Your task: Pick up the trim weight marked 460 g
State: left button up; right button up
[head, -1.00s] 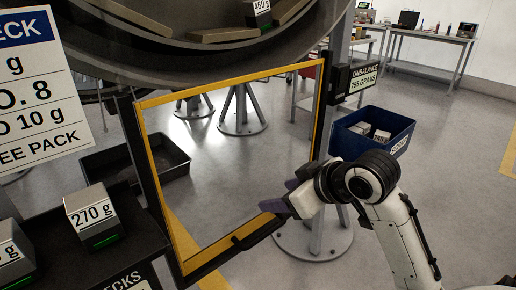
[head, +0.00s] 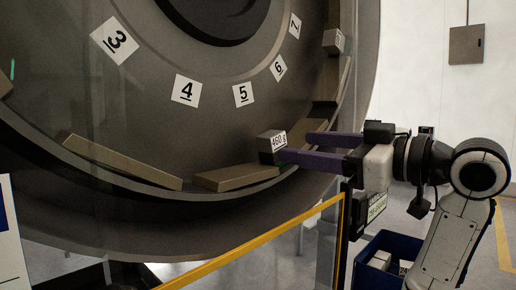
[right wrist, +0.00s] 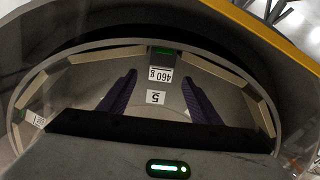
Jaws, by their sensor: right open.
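The trim weight marked 460 g (head: 271,146) is a small grey block on the inner rim of the big fan ring (head: 215,215), near the number 5 label. My right gripper (head: 293,147) is open and reaches in from the right, its two purple fingers pointing at the weight. In the right wrist view the weight (right wrist: 161,74) lies centred between the lines of the fingers (right wrist: 159,80), at about the level of their tips. I cannot tell whether a finger touches it. My left gripper is not in view.
Another weight (head: 334,42) sits higher on the ring's right side. Tan blocks (head: 235,177) line the rim on both sides of the 460 g weight. A yellow-edged frame (head: 255,243) stands below. A blue bin (head: 388,252) with blocks is on the floor under my right arm.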

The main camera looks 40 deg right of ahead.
aim_at(274, 146)
jog(key=shift+w+a, duration=0.1)
jog(key=shift+w, duration=0.6)
jog(key=shift+w+r, duration=0.1)
jog(key=shift+w, duration=0.25)
jog(key=shift+w+a, duration=0.1)
jog(key=shift+w, duration=0.5)
jog(key=w, duration=0.1)
jog(key=w+p, duration=0.1)
jog(key=w, duration=0.2)
jog(key=shift+w+a+f, duration=0.2)
jog(key=shift+w+f, duration=0.05)
jog(key=shift+f, duration=0.1)
jog(key=shift+w, duration=0.3)
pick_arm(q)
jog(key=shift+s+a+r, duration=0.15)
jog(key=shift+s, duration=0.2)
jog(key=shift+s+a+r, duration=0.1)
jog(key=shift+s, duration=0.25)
pick_arm(e)
jog(key=shift+c, duration=0.5)
grip_shut()
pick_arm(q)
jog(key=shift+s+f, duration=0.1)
